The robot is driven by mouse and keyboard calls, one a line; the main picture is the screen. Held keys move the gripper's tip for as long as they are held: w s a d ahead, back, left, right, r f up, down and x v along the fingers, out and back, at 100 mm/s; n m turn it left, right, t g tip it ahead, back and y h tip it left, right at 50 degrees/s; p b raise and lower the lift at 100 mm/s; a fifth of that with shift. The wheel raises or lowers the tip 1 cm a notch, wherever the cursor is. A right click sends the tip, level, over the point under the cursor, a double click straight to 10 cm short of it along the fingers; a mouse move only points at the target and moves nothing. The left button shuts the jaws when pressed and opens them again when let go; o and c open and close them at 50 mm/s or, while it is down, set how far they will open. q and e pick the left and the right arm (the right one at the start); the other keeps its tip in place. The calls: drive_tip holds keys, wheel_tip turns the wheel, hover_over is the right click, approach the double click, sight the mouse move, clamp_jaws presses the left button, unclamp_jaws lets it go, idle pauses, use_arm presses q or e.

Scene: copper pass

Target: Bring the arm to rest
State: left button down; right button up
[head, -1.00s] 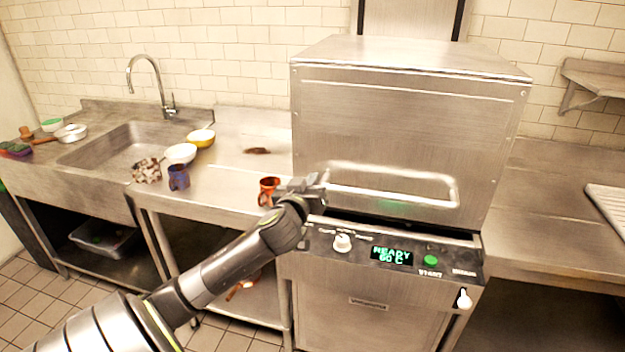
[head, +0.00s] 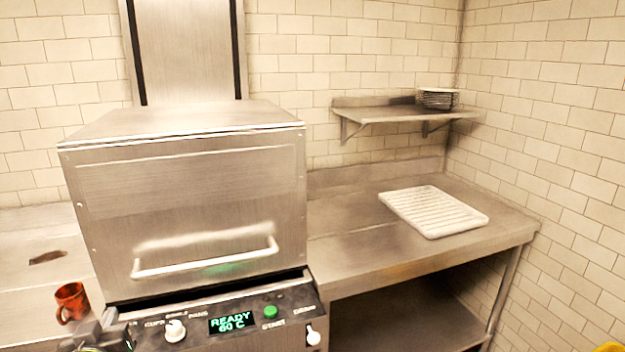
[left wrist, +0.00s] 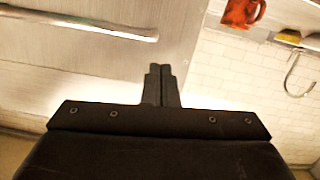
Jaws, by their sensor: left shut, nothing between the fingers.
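My left gripper (left wrist: 159,84) is shut and empty in the left wrist view, its two fingers pressed together. In the head view only a dark part of my left arm shows at the bottom left edge, in front of the dishwasher's left front corner. The steel dishwasher (head: 190,195) has its hood almost down, with a dark gap above the control panel. Its bar handle (head: 205,262) also shows in the left wrist view (left wrist: 80,22). The display (head: 233,320) reads READY 60 C. My right gripper is in neither view.
An orange mug (head: 71,302) stands on the counter left of the dishwasher, close to my left arm. A white ribbed rack (head: 433,211) lies on the right counter (head: 345,262). A wall shelf (head: 385,114) holds stacked plates (head: 437,98). The right counter is otherwise clear.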

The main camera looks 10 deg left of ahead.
use_arm(q)
drive_tip(key=s+d+f+m+g+h, duration=0.1)
drive_tip(key=s+d+f+g, duration=0.15)
drive_tip(key=s+f, duration=0.35)
drive_tip(key=s+d+f+m+g+h, duration=0.1)
drive_tip(key=s+d+f+g, duration=0.15)
drive_tip(key=s+f, duration=0.4)
drive_tip(key=s+d+f+m+g+h, duration=0.2)
drive_tip(key=s+d+f+g, duration=0.15)
drive_tip(key=s+d, duration=0.2)
drive_tip(key=s+d+f+m+g+h, duration=0.25)
drive_tip(key=s+d+f, duration=0.2)
drive_tip(key=s, duration=0.25)
wheel_tip(320, 180, down, 26)
drive_tip(key=a+g, duration=0.1)
drive_tip(key=a, duration=0.2)
drive_tip(key=s+d+f+g, duration=0.1)
drive_tip(key=s+f, duration=1.3)
drive_tip(key=f, duration=0.1)
drive_tip(key=shift+s+d+f, duration=0.15)
drive_tip(key=shift+s+d, duration=0.05)
drive_tip(key=shift+s, duration=0.05)
